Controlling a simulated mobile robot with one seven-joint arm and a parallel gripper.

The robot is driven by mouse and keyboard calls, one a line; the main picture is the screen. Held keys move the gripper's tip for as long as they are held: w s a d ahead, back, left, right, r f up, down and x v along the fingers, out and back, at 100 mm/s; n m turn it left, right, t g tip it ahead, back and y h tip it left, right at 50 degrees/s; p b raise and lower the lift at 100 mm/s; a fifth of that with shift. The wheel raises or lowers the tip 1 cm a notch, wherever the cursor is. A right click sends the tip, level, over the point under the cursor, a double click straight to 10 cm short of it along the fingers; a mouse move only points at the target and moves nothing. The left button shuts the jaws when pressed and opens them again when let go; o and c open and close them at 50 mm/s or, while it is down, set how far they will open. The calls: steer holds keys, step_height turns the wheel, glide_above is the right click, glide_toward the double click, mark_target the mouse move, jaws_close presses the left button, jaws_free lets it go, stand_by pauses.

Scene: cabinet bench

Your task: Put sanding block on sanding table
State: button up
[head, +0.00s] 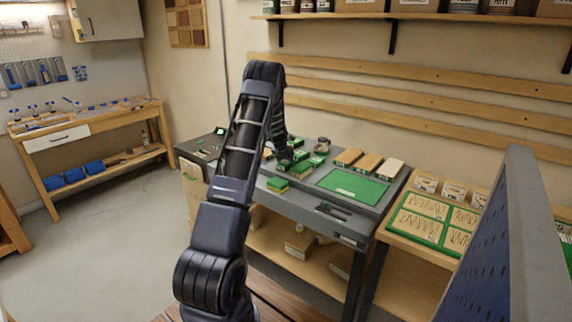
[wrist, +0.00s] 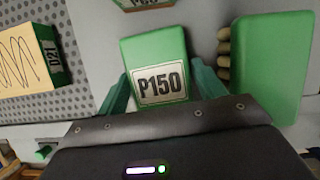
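The grey sanding table (head: 284,207), with a green mat (head: 352,186) on top, stands at the centre of the head view. My gripper (head: 285,158) is low over the table's left part, among several green blocks. In the wrist view, a green sanding block labelled P150 (wrist: 158,55) lies between the two fingers of my gripper (wrist: 160,80). The fingers are apart, one along each side of the block. I cannot tell whether they press on it. A second green block (wrist: 270,60) lies to the right. The fingertips are hidden in the head view.
Wooden blocks (head: 368,162) stand in a row behind the mat. In the wrist view, a wooden block marked D21 (wrist: 25,60) lies on the left. A blue perforated panel (head: 510,240) rises at the right. Much of the green mat is clear.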

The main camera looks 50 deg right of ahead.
steer(key=shift+o, duration=0.7)
